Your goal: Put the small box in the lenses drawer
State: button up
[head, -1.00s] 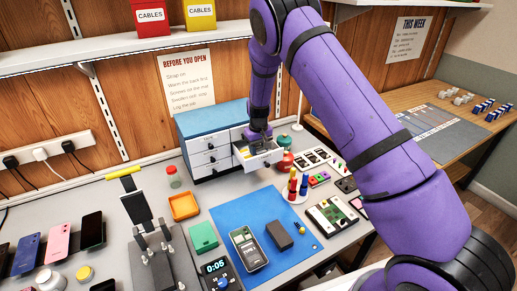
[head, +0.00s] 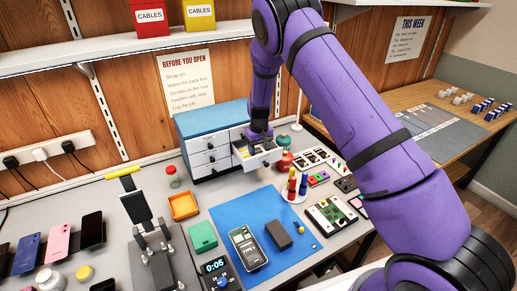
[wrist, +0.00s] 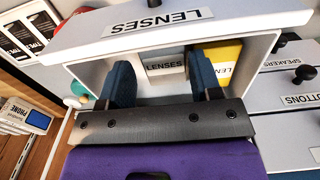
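The lenses drawer (head: 267,158) is pulled out at the upper right of the small cabinet, and its LENSES label (wrist: 160,22) shows in the wrist view. A small grey box (wrist: 165,66) marked LENSES is inside the drawer beside a yellow box (wrist: 222,62). My gripper (head: 258,141) is over the open drawer, pointing down. In the wrist view its two blue fingers (wrist: 163,82) are spread, one to each side of the grey box, with narrow gaps visible. Whether the box rests on the drawer floor is hidden.
The white cabinet (head: 207,150) with a blue top has other shut drawers. A red round object (head: 285,161) stands close to the drawer's right. A blue mat (head: 245,213) with a phone (head: 249,249) and a dark block (head: 278,235) lies in front.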

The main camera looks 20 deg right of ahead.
jog(key=shift+s+a+f, duration=0.4)
jog(key=shift+s+f, duration=0.05)
jog(key=shift+f, duration=0.1)
jog(key=shift+a+r, duration=0.1)
jog(key=shift+r, duration=0.35)
notch_tip(320, 180, up, 12)
notch_tip(320, 180, up, 14)
jog(key=t, duration=0.1)
send_over(258, 152)
jog(key=s+d, duration=0.2)
jog(key=s, duration=0.5)
jog(key=s+d+r+m+t+y, duration=0.1)
jog(key=s+d+r, duration=0.2)
jog(key=s+r, duration=0.95)
jog(key=s+r+t, duration=0.1)
jog(key=s, duration=1.2)
jog(key=s+d+r+m+t+h, duration=0.1)
jog(key=s+t, duration=0.1)
jog(key=s, duration=1)
jog(key=shift+s+d+r, duration=0.2)
jog(key=shift+s+d, duration=0.1)
jog(key=shift+s, duration=0.1)
